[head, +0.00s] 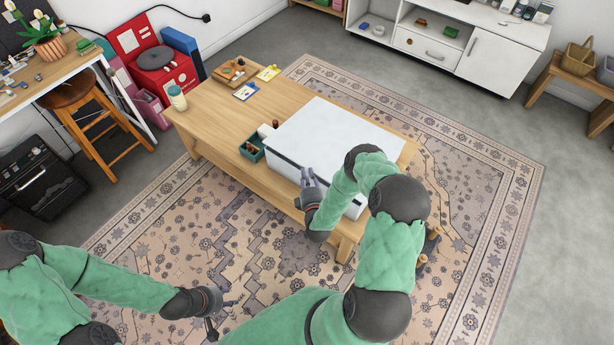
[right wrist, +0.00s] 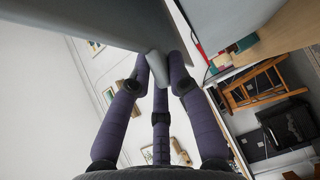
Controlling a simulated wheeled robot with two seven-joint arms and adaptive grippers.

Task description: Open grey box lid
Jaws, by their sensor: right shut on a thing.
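The large grey-white box (head: 335,137) lies on the wooden table, with a dark seam along its front edge below the flat lid. The lid looks down in the head view. My right gripper (head: 309,180) is at the box's front edge, shut on a small pale piece that looks like the lid's handle (right wrist: 157,70). In the right wrist view its fingers (right wrist: 160,66) close around this piece, beside the grey box surfaces. My left gripper (head: 220,313) hangs low over the rug, away from the box, with its fingers apart and empty.
The wooden table (head: 205,105) holds a green tray (head: 251,148) close to the box's left side, a jar (head: 177,98) and a wooden tray (head: 234,72). A stool (head: 75,90) stands at the left. The patterned rug (head: 180,215) in front is open.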

